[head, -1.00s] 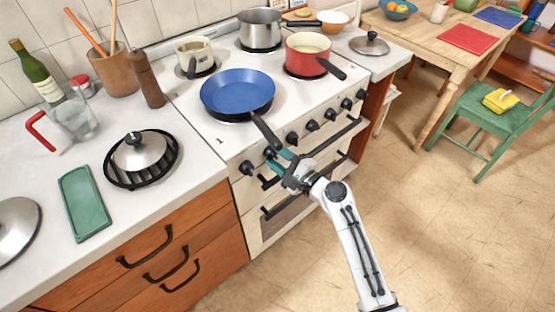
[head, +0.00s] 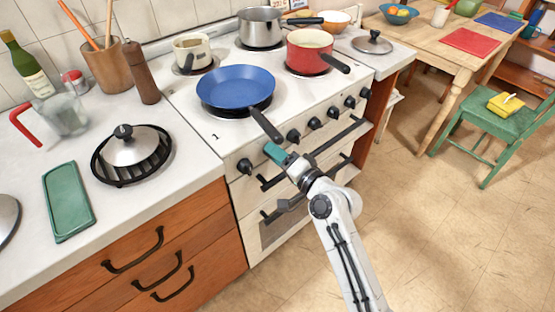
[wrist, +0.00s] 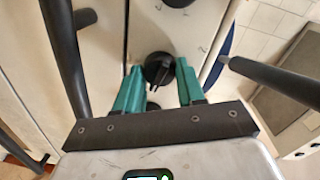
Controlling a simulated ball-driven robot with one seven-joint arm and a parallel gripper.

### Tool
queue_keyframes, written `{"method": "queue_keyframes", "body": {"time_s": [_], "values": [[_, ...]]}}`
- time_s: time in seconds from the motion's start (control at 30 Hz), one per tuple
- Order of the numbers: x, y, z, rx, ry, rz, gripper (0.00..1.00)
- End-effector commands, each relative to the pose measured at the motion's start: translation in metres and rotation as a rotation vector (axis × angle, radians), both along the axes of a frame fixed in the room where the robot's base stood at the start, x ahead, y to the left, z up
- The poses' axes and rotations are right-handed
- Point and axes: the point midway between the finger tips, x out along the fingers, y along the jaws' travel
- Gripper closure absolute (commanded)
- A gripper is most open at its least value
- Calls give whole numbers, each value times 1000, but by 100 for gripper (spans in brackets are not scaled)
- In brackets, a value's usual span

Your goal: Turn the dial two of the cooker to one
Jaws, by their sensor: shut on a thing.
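The white cooker (head: 222,150) has a row of black dials along its front edge. My gripper (head: 271,149) is at the second dial from the left, below the blue pan's handle. In the head view the green fingers hide that dial. The wrist view shows the black dial (wrist: 158,68) between the two green fingertips of my gripper (wrist: 159,72), which are shut on it. Small marks show on the panel beside it, too small to read surely. The first dial (head: 245,166) is free, just left of my gripper.
The blue pan (head: 235,88) sits on the front left burner, its handle (head: 265,125) jutting over the front edge close to my gripper. Dark oven handles (head: 336,138) stick out below the dials. A red pot (head: 309,52) stands at the right. The floor in front is clear.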

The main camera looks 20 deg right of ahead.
Motion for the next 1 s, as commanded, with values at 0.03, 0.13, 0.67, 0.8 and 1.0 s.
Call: {"method": "queue_keyframes", "body": {"time_s": [0.03, 0.13, 0.67, 0.8, 1.0], "values": [[-1, 1, -5, -43, -12, 3, 92], [-1, 2, -6, -135, -40, 4, 92], [-1, 2, -6, -553, -176, 3, 92], [-1, 3, -5, -621, -198, 4, 92], [-1, 3, -4, -680, -216, 5, 92]]}}
